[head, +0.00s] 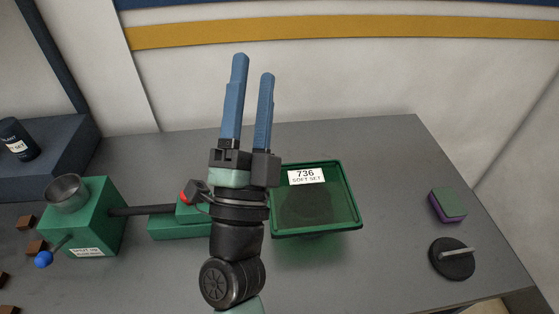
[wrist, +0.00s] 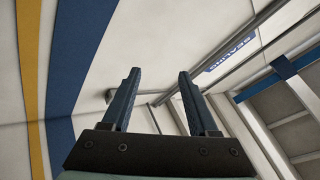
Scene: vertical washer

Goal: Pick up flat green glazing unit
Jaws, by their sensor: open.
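A flat green-framed panel (head: 350,224), which looks like the glazing unit, is in the middle of the table in the head view. Its darker green inner face looks see-through, and a white label reading "736 SOFT SET" lies along its far edge. My gripper (head: 253,66) points up, its blue fingers apart with nothing between them. In the head view its wrist stands just left of the panel and covers part of the left edge. The wrist view shows my gripper (wrist: 159,72) open and empty against the wall; the panel is not in that view.
A green machine (head: 97,222) with a metal bowl (head: 68,193) and dark rod stands at left. Small brown blocks (head: 36,247) lie beside it. A dark cylinder (head: 17,139) stands back left. A green-and-purple block (head: 448,205) and black disc with handle (head: 451,260) are at right.

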